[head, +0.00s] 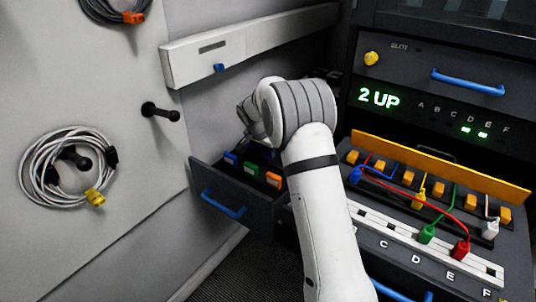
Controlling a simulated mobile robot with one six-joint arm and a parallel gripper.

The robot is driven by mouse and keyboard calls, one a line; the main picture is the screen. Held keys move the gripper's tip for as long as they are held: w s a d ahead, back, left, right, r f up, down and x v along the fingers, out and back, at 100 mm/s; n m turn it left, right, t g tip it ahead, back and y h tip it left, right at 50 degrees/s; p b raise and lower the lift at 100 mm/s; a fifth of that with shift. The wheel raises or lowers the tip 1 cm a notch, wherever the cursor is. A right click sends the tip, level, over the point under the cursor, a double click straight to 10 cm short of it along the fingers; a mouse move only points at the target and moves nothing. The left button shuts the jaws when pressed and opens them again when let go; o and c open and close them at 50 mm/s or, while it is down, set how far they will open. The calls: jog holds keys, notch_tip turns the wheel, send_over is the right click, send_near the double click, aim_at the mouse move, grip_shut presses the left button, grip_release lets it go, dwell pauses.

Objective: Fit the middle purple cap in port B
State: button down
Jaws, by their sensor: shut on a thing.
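No purple cap can be made out. The open drawer (202,177) holds blue (230,158), green (251,170) and orange (273,180) blocks in its front row; what lies behind them is dark and partly covered by my arm. The white port strip (370,221) on the right shelf shows labels C, D, E and F. Label B cannot be made out, and my arm covers the strip's left part.
A green plug (427,234) and red plug (460,249) stand at the strip, with cables to an orange-yellow rail (440,165). A blue plug (355,175) is near my arm. The display (379,97) reads "2 UP". Coiled cables (50,150) hang at left.

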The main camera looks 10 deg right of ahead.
aim_at(267, 153)
notch_tip(267, 153, up, 14)
jog(key=p, duration=0.4)
jog(key=shift+f, duration=0.25)
dwell(0.4)
